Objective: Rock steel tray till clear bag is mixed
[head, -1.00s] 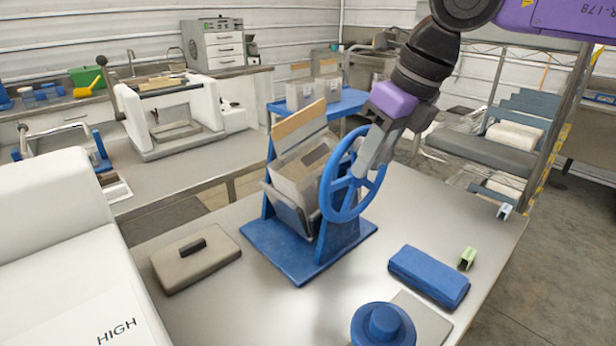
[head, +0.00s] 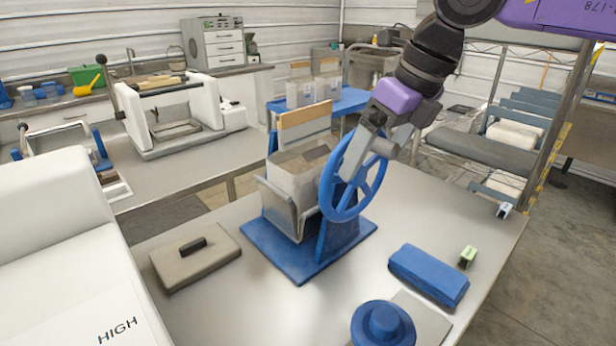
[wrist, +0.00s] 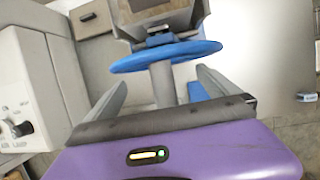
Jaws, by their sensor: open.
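The steel tray (head: 279,212) hangs in a blue stand (head: 290,262) on the table. The clear bag (head: 300,172) sits in it, with pale and darker brown contents; how well they are mixed I cannot tell. A blue handwheel (head: 334,205) is on the stand's right side. My gripper (head: 366,158) is at the wheel's upper right rim. In the wrist view, my gripper (wrist: 163,82) has its fingers apart on both sides of a grey handle post (wrist: 162,86) that sticks out from the wheel (wrist: 165,56). Gaps show on both sides of the post. The tray (wrist: 158,22) is beyond the wheel.
On the table are a beige pad with a black handle (head: 196,260), a blue block (head: 428,275), a small green item (head: 467,257) and a round blue knob-like object (head: 383,324). A white machine (head: 60,250) marked HIGH stands at the left.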

